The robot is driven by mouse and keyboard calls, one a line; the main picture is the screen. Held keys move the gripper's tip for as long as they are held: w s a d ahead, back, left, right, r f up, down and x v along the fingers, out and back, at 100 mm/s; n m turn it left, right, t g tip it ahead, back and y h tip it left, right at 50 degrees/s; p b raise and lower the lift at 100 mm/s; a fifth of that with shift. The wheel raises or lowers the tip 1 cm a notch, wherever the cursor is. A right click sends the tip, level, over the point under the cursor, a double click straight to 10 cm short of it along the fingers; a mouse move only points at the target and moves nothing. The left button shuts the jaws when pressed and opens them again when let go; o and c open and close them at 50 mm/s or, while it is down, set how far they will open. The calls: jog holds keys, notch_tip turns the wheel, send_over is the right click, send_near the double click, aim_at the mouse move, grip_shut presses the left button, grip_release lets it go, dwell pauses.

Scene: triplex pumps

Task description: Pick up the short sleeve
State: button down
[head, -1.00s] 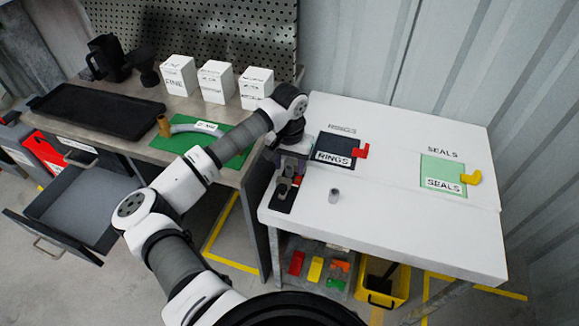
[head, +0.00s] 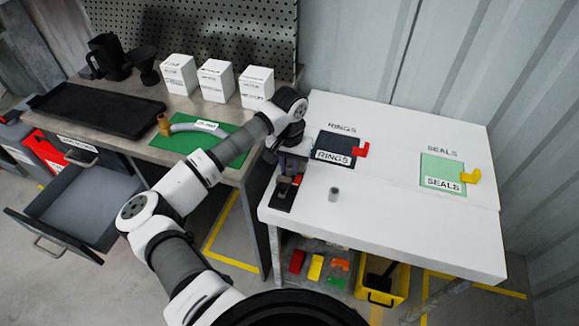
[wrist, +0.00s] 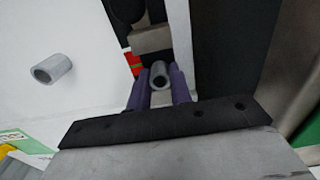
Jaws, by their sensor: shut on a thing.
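My gripper (wrist: 160,88) shows in the wrist view with purple fingers shut on a small grey hollow sleeve (wrist: 159,70), seen nearly end-on. I take it to be the short sleeve, though its length is hard to judge. In the head view my gripper (head: 290,168) is over the dark mat at the left edge of the white table; the held sleeve is not clear there. A second grey sleeve (head: 334,194) stands upright on the white table, right of my gripper and apart from it. It also shows at the left in the wrist view (wrist: 52,69).
The white table (head: 420,240) carries a dark RINGS pad (head: 333,143) with a red tab and a green SEALS pad (head: 440,171) with a yellow tab. A workbench with white boxes (head: 215,80) and a black tray (head: 95,108) stands left. An open drawer (head: 85,205) juts out below it.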

aim_at(289, 166)
notch_tip(289, 166, up, 20)
jog(key=b, duration=0.4)
jog(key=shift+a, duration=0.1)
